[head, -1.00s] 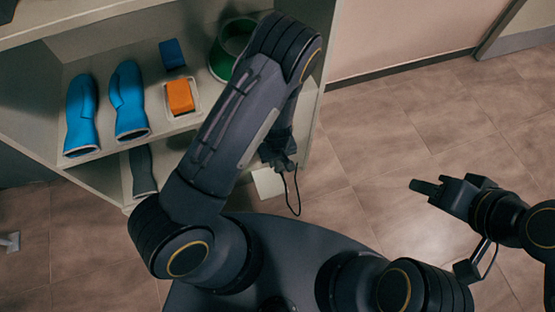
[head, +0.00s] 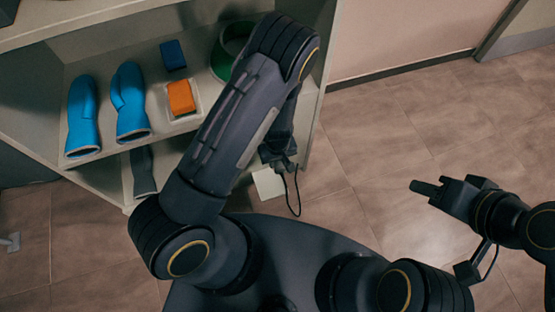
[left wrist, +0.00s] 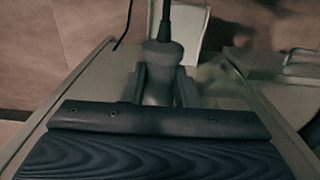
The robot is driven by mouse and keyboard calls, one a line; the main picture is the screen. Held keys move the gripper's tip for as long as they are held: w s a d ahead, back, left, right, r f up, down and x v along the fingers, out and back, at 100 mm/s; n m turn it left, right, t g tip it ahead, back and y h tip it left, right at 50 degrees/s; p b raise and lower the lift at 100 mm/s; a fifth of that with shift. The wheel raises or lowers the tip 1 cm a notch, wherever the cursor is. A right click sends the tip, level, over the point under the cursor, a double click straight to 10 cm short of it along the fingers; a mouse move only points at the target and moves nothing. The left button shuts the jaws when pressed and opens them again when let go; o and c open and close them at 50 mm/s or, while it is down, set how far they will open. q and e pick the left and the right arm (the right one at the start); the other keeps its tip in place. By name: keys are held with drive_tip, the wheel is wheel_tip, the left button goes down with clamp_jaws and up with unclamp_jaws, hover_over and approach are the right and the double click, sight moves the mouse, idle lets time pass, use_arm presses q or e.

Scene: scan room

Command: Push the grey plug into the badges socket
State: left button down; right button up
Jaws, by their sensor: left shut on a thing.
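The grey plug (left wrist: 161,72) is held between the two fingers of my left gripper (left wrist: 161,90) in the left wrist view. Its dark cable runs from the plug's far end to the top of that view. In the head view my left gripper (head: 284,165) is beside the right side of the shelf unit, with a black cable (head: 297,195) hanging from it; the plug is not clear there. My right gripper (head: 428,188) is over the floor at the right, apart from everything; its finger gap is not clear. I cannot make out the badges socket in either view.
A shelf (head: 200,128) holds two blue gloves (head: 84,117), a blue block (head: 173,54), an orange block (head: 181,97) in a white tray, and a green round thing (head: 222,60). A pale flat thing (head: 267,186) lies beside the left gripper. The floor at right is clear.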

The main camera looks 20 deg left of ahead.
use_arm(q)
drive_tip(key=shift+w+a, duration=0.45)
drive_tip(key=shift+w, duration=0.2)
drive_tip(key=c, duration=1.1)
unclamp_jaws()
drive_tip(key=shift+o, duration=0.2)
wheel_tip(320, 180, up, 8)
drive_tip(key=p, duration=0.3)
drive_tip(key=shift+f, duration=0.1)
drive_tip(key=shift+s, duration=0.1)
